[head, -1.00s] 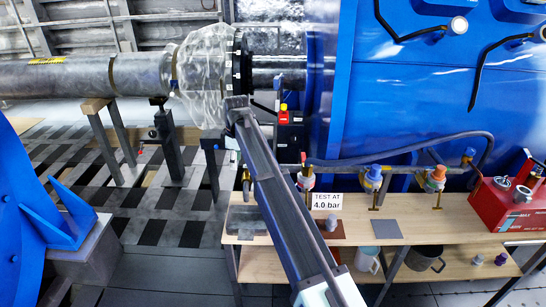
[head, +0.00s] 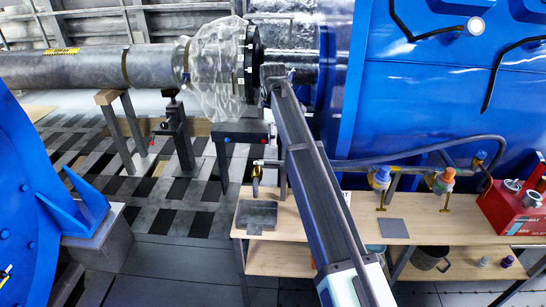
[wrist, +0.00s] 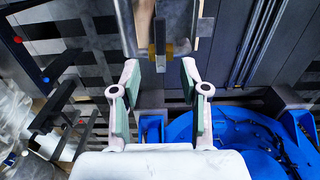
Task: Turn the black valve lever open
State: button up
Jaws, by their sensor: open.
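My gripper (wrist: 160,68) is open in the wrist view, its two pale fingers with green pads apart and nothing held. A small brass-coloured fitting with a narrow dark upright piece (wrist: 160,48) shows just beyond and between the fingertips; I cannot tell for sure whether the dark piece is the black valve lever. In the head view a brass fitting (head: 256,180) hangs at the left end of the thin pipe, left of my arm. My arm hides the part of the pipe to its right. The gripper itself cannot be made out in the head view.
Blue-capped (head: 380,176) and orange-capped (head: 443,181) valves stand on the pipe right of my arm. Below is a wooden bench (head: 420,231) with a grey tray (head: 257,215) and a red box (head: 510,209). A plastic-wrapped flange (head: 215,70) is at the back.

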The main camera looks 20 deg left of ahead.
aim_at(273, 163)
notch_tip(273, 163, down, 9)
jog(key=shift+f+p, duration=0.15)
jog(key=shift+p, duration=0.8)
grip_shut()
